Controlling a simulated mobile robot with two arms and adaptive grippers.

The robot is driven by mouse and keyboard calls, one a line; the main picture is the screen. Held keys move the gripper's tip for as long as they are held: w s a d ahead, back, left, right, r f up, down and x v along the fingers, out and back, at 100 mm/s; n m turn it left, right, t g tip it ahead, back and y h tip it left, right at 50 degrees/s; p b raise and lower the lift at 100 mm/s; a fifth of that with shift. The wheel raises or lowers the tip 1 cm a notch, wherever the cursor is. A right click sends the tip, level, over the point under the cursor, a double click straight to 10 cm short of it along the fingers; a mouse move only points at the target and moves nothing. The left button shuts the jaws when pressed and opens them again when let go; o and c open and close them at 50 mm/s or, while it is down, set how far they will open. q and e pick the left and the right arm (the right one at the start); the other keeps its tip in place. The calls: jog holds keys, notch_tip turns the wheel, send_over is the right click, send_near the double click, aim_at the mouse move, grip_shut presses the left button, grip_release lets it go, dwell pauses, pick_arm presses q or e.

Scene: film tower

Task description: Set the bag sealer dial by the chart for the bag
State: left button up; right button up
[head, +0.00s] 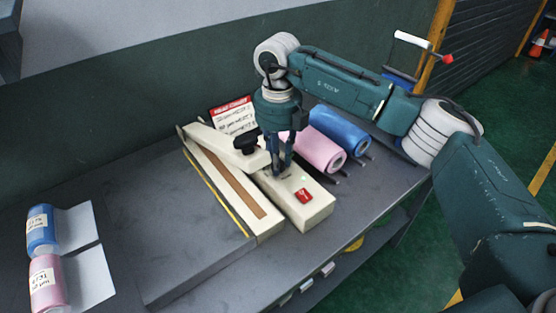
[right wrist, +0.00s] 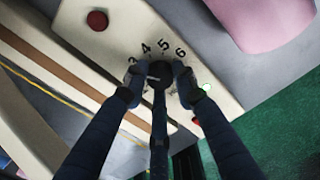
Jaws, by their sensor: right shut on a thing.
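The cream bag sealer (head: 313,207) lies on the grey bench, with a long arm and a black knob (head: 246,142). My right gripper (head: 281,172) points down at its top. The exact setting is unclear. The chart (head: 232,116), a white card with a red header, stands behind the sealer; its lines are too small to read. My left gripper is out of view.
A pink roll (head: 320,152) and a blue roll (head: 339,130) lie behind the sealer. Labelled blue (head: 41,230) and pink (head: 47,284) rolls with film sheets lie at the left. A red switch (head: 303,195) sits near the gripper. Bare bench (head: 135,195) lies left of the sealer.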

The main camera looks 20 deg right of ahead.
jog(key=shift+m, duration=0.8)
jog(key=shift+r, duration=0.1)
jog(key=o, duration=1.2)
jog(key=shift+c, duration=0.2)
notch_tip(320, 180, up, 12)
